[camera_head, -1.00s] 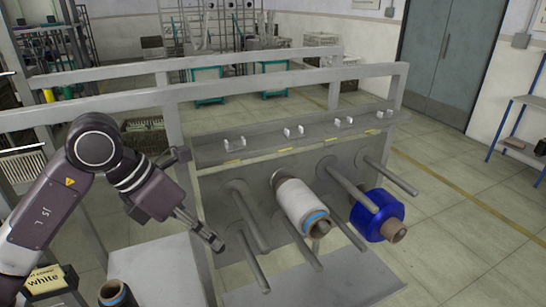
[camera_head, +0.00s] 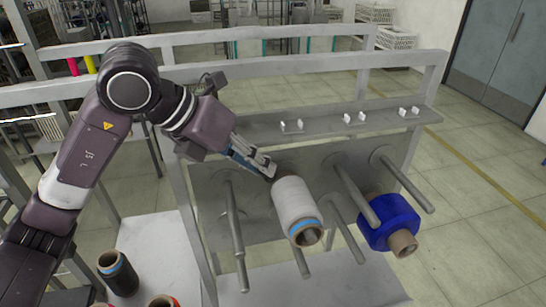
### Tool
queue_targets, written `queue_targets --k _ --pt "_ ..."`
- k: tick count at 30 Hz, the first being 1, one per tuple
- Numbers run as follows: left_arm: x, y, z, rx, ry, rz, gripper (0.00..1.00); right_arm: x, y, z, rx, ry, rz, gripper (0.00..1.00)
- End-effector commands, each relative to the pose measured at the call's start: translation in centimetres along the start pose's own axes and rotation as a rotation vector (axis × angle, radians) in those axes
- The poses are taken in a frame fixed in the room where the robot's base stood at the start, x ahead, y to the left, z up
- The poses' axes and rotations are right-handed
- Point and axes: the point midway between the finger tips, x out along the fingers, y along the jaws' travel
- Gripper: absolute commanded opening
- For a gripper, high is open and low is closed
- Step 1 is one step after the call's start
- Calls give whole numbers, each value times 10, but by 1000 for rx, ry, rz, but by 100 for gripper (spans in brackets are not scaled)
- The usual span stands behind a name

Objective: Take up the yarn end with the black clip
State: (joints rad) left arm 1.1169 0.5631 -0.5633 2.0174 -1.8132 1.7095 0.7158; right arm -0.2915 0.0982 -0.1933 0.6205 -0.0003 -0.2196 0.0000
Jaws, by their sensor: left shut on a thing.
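My left gripper (camera_head: 266,168) is shut, with a small dark thing at its fingertips that looks like the black clip; its outline is hard to make out. The gripper is just above the back end of a white yarn bobbin (camera_head: 292,198), which sits on a peg of the grey rack. I cannot tell whether the fingertips touch the bobbin. The bobbin has a blue band and a brown core at its front end. A loose yarn end is too fine to see. My right gripper is not in view.
A blue spool (camera_head: 388,223) sits on a peg to the right. Bare pegs (camera_head: 237,240) stick out around the bobbin. The rack's rail (camera_head: 325,124) carries small white holders.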

Motion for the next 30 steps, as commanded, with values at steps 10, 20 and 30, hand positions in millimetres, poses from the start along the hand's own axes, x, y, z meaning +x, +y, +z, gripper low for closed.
queue_targets --k 10,20,30 --pt "12 0 -4 1 0 -4 0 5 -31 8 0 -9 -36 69" --pt "43 0 -12 1 1 -4 0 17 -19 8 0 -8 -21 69" --pt "61 0 -16 1 -1 -2 0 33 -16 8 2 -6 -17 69"
